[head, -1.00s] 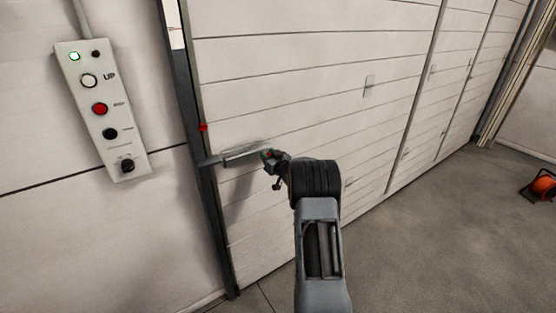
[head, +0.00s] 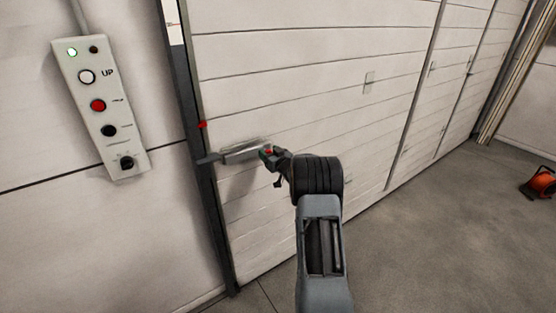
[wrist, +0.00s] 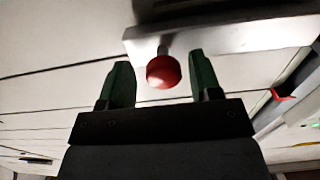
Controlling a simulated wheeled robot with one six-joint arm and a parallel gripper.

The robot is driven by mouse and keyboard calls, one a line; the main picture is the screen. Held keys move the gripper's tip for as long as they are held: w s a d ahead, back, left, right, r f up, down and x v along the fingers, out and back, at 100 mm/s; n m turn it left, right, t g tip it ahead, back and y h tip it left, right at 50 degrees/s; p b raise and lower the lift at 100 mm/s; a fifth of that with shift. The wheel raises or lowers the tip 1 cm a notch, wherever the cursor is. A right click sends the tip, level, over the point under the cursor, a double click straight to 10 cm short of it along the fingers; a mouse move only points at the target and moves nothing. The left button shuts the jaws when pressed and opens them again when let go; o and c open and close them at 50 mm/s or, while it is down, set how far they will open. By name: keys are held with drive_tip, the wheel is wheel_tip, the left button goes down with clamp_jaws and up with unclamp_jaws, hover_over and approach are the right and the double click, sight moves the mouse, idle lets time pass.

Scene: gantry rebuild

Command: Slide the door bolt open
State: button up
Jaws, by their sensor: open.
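The door bolt (head: 243,153) is a grey metal housing on the white panelled door, with its bar end (head: 208,160) reaching left over the dark door post. Its red knob (wrist: 163,71) shows in the wrist view, on a short stem below the pale bolt plate (wrist: 225,38). My gripper (wrist: 165,78) is open, with one green-tipped finger on each side of the knob. I see gaps between the knob and both fingers. In the head view my gripper (head: 270,154) is at the right end of the bolt.
A control box (head: 100,110) with several buttons hangs on the wall left of the dark post (head: 195,100). A small red piece (head: 202,125) sits on the post's edge above the bolt. An orange reel (head: 541,183) lies far right. The floor (head: 430,240) between is clear.

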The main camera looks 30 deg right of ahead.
drive_tip(key=s+b, duration=0.2)
drive_tip(key=s, duration=1.1)
drive_tip(key=shift+s+d, duration=0.15)
drive_tip(key=shift+d, duration=0.05)
drive_tip(key=s+d+f+m+g+h, duration=0.35)
drive_tip(key=f+g+h, duration=0.2)
drive_tip(key=f, duration=0.25)
drive_tip(key=s+a+g, duration=0.2)
drive_tip(key=s+g, duration=0.3)
drive_tip(key=s+a+r+n+g+y, duration=0.1)
drive_tip(key=s+a+r, duration=0.2)
drive_tip(key=a, duration=0.6)
drive_tip(key=s+a+r+n+g+y+p, duration=0.1)
drive_tip(key=s+a+r+y, duration=0.1)
drive_tip(key=s+a+r, duration=0.2)
drive_tip(key=s+a+r+n+g+y, duration=0.1)
drive_tip(key=s+a+r+g+y, duration=0.1)
drive_tip(key=s+a, duration=0.6)
drive_tip(key=a+r, duration=0.1)
drive_tip(key=a, duration=0.6)
drive_tip(key=shift+s+a+r, duration=0.2)
drive_tip(key=shift+s+a, duration=0.05)
drive_tip(key=shift+s, duration=0.15)
